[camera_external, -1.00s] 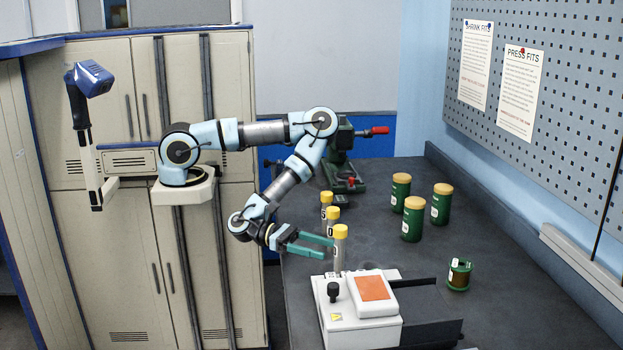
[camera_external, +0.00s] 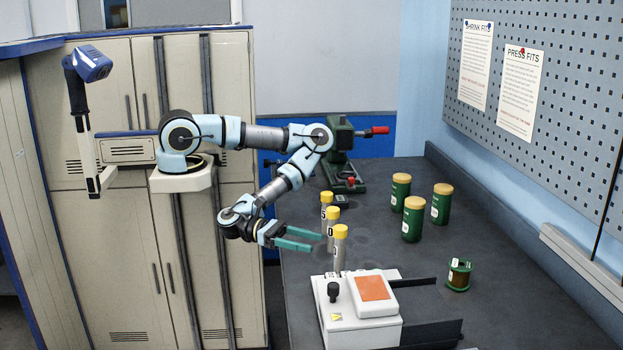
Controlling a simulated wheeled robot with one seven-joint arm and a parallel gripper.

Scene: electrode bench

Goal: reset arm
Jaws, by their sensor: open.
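My gripper (camera_external: 318,240) has two green fingers, spread apart with nothing between them. It is level, pointing right, just left of several grey tubes with yellow caps. The tubes (camera_external: 340,247) stand upright in a row on the dark bench. The front tube is behind the white device; its lower end is hidden. My arm reaches from its base at the left, with its elbow raised, down to the gripper. Whether the fingertips touch a tube cannot be told from this view.
A white device (camera_external: 335,320) with an orange panel (camera_external: 373,288) and black knob stands at the bench front. Green canisters (camera_external: 412,220) with tan lids and a spool (camera_external: 459,275) stand right. A green vise (camera_external: 343,165) with a red handle is behind. The bench (camera_external: 480,230) is clear between canisters and spool.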

